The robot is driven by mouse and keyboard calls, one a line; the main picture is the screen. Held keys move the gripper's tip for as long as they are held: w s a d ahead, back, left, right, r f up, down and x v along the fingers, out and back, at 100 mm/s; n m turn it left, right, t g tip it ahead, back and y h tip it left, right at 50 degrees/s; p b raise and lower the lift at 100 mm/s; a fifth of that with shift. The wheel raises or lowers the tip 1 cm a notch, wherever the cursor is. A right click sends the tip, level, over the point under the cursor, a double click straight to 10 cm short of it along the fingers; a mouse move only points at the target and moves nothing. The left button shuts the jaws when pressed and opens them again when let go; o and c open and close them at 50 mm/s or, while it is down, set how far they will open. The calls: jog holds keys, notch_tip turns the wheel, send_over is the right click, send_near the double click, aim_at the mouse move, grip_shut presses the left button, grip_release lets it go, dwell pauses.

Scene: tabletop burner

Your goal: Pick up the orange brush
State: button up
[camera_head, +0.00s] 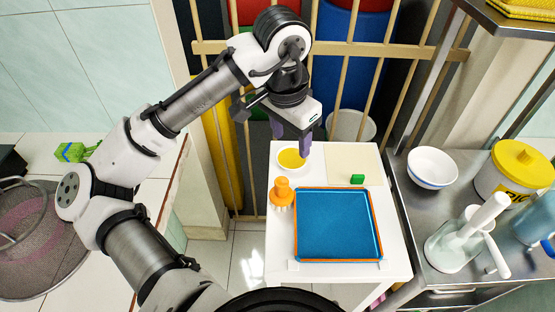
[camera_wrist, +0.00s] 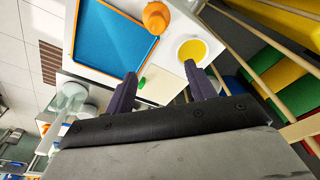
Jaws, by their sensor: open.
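The orange brush (camera_head: 282,192) stands on the white table, just left of the blue tray, with its orange handle up and pale bristles at the bottom. It also shows in the wrist view (camera_wrist: 156,18) at the top, between the tray and the bowl. My gripper (camera_head: 304,150) is above the back part of the table, behind the brush and apart from it. In the wrist view my gripper (camera_wrist: 160,82) has its two dark fingers spread wide with nothing between them.
A blue tray (camera_head: 338,225) with an orange rim fills the table's front. A small bowl of yellow liquid (camera_head: 291,159) stands behind the brush. A green block (camera_head: 357,179) lies on a cream board (camera_head: 350,156). A steel counter with a white bowl (camera_head: 432,168) is at right.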

aim_at(282, 181)
jog(key=shift+g+y, duration=0.5)
jog(key=shift+g, duration=0.1)
jog(key=f, duration=0.3)
jog(key=a+f, duration=0.1)
jog(key=f, duration=0.1)
jog(key=s+f, duration=0.1)
jog(key=f, duration=0.2)
jog(key=shift+a+f, duration=0.3)
jog(key=shift+f, duration=2.95)
jog(key=c, duration=1.1)
jog(key=shift+o, duration=0.2)
jog(key=shift+r, duration=0.15)
notch_tip(282, 181, up, 20)
jog(key=shift+p, duration=0.3)
